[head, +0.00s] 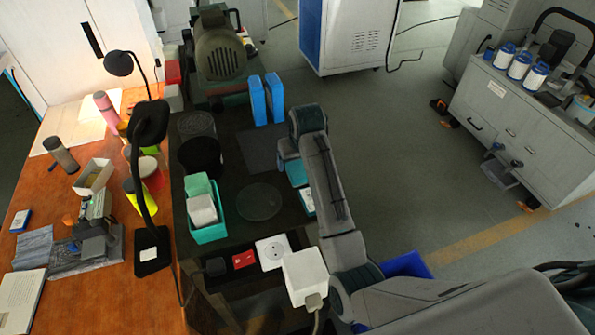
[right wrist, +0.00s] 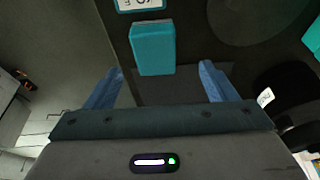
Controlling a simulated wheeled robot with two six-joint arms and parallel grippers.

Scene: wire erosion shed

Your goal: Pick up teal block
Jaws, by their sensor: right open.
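The teal block (head: 297,174) lies on the dark table, partly hidden by my right arm in the head view. In the right wrist view the teal block (right wrist: 152,48) shows whole, just ahead of and between the two blue fingers. My right gripper (right wrist: 160,72) is open with nothing between its fingers, and the gap to the block cannot be judged exactly. In the head view my right gripper (head: 287,152) is just beyond the block, its fingers mostly hidden. My left gripper is in neither view.
A teal bin (head: 210,235) with boxes stands left of a round dark disc (head: 260,201). A small labelled card (head: 308,201) lies near the block. Two blue upright boxes (head: 258,101) and a motor (head: 219,52) stand at the back.

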